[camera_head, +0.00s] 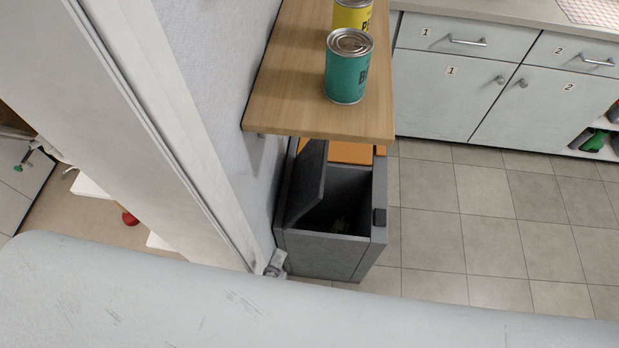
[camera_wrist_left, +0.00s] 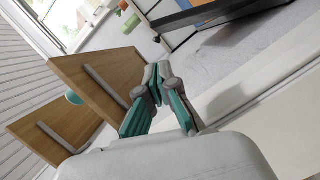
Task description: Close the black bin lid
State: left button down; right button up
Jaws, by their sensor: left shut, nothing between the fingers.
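The dark grey-black bin (camera_head: 325,255) stands on the floor under the end of a wooden shelf, against the wall in the head view. Its lid (camera_head: 307,185) is open, tilted steeply up on the left side of the bin. The dark inside shows, with something small and unclear in it. My left gripper (camera_head: 275,264) is partly visible low at the bin's front left corner, beside the wall edge; whether it touches the bin is unclear. In the left wrist view its fingers (camera_wrist_left: 158,84) are shut and empty. My right gripper is not in view.
The wooden shelf (camera_head: 285,95) overhangs the bin's back and bears a teal can (camera_head: 346,75) and a yellow can (camera_head: 352,14). A white door frame (camera_head: 165,120) stands left of the bin. Grey cabinets (camera_head: 450,95) line the back. The tiled floor to the right is clear.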

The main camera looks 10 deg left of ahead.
pick_arm(q)
jog(key=p+x, duration=0.1)
jog(key=x, duration=0.9)
jog(key=p+x, duration=0.2)
jog(key=x, duration=0.8)
jog(key=shift+r, duration=0.2)
